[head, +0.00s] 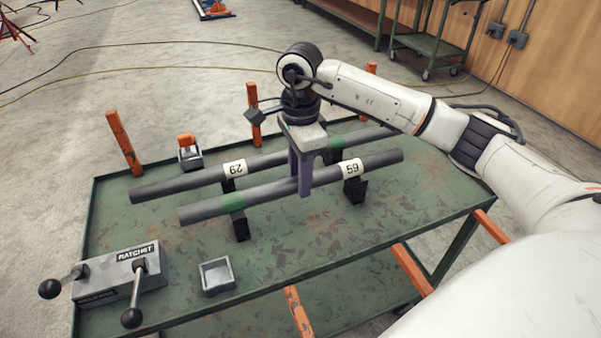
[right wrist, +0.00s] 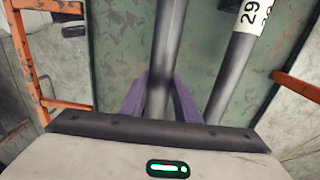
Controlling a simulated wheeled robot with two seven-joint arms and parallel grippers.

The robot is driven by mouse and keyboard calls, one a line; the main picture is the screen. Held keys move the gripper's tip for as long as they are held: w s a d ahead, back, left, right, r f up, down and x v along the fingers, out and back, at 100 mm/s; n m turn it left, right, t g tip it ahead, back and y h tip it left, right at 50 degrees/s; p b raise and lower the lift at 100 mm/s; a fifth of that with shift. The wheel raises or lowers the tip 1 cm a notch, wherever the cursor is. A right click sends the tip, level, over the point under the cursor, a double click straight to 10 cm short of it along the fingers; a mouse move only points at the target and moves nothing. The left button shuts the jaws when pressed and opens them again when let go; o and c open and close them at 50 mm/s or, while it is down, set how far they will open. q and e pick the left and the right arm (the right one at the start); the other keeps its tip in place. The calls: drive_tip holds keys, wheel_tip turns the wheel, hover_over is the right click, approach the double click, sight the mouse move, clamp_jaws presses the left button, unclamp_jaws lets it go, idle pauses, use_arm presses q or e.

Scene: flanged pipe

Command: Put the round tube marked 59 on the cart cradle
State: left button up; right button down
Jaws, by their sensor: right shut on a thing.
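The round grey tube marked 59 (head: 270,194) is the nearer of two tubes, lying above the green cart top. My right gripper (head: 305,186) comes down from above, its purple fingers shut on this tube near mid-length. In the right wrist view the tube (right wrist: 168,50) runs between the purple fingers (right wrist: 161,98). Black cradle supports (head: 240,226) stand below the tube, with another (head: 355,190) toward its right end. I cannot tell whether the tube touches them. My left gripper is not in view.
A second tube marked 29 (head: 190,182) lies parallel behind; it also shows in the right wrist view (right wrist: 232,75). The green cart (head: 300,262) has orange posts (head: 124,142). A ratchet box (head: 118,273) with two levers and an open grey tray (head: 217,277) sit at the front left.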

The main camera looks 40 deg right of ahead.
drive_tip(key=shift+f, duration=0.55)
drive_tip(key=shift+a+f+b, duration=0.1)
drive_tip(key=shift+f+b, duration=0.45)
drive_tip(key=shift+b, duration=0.05)
idle(0.5)
drive_tip(key=c, duration=1.3)
unclamp_jaws()
drive_tip(key=shift+o, duration=0.2)
wheel_tip(320, 180, up, 10)
drive_tip(key=shift+r+p, duration=0.2)
drive_tip(key=shift+p, duration=0.15)
drive_tip(key=shift+r, duration=0.1)
